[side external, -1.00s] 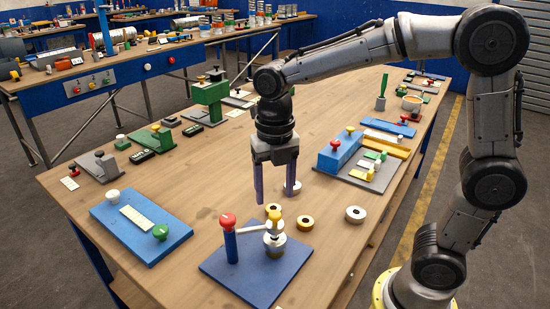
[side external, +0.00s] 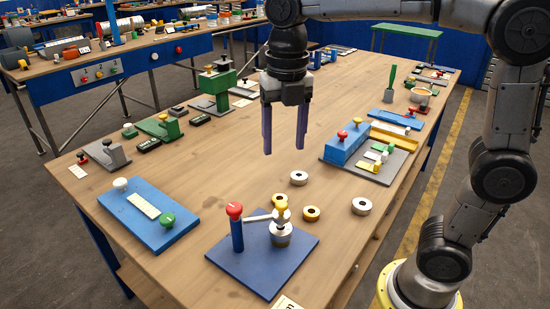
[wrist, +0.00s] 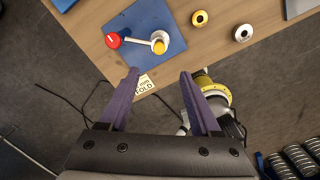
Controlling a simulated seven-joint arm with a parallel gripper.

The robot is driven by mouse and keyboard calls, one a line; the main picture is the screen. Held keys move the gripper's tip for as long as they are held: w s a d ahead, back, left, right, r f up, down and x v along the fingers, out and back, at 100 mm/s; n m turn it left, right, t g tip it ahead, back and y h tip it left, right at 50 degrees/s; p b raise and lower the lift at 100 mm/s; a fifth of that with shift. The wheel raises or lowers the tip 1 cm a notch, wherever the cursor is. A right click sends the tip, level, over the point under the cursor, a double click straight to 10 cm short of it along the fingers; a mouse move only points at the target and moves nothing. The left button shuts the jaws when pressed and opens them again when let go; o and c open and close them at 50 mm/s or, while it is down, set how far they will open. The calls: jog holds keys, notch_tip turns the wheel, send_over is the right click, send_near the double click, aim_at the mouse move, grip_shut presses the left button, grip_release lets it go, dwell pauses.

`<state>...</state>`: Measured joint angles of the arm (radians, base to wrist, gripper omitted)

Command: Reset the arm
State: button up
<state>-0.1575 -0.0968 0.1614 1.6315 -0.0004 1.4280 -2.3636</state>
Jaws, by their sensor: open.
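My gripper (side external: 284,149) is open and empty, held above the wooden table in the side view, fingers pointing down. Its two purple fingers also show in the wrist view (wrist: 160,75), apart with nothing between them. The plate also shows at the top of the wrist view (wrist: 147,25). My gripper touches nothing.
Several rings, such as a white one (side external: 361,206) and a brass one (side external: 311,213), lie near the plate. A blue board (side external: 148,215) lies at left, a blue block (side external: 349,143) on a grey base at right. A green press (side external: 217,86) stands behind.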

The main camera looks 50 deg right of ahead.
jog(key=s+d+r+m+t, duration=0.1)
jog(key=s+d+m+t, duration=0.25)
jog(key=s+m, duration=0.4)
jog(key=s+f+m+t, duration=0.1)
jog(key=s+f+m, duration=0.2)
jog(key=m, duration=0.7)
jog(key=s+d+f+m+t, duration=0.1)
jog(key=s+f+m, duration=0.3)
jog(key=m, duration=0.7)
jog(key=shift+s+d+f, duration=0.25)
jog(key=shift+f, duration=0.1)
jog(key=shift+m, duration=0.25)
dwell(0.6)
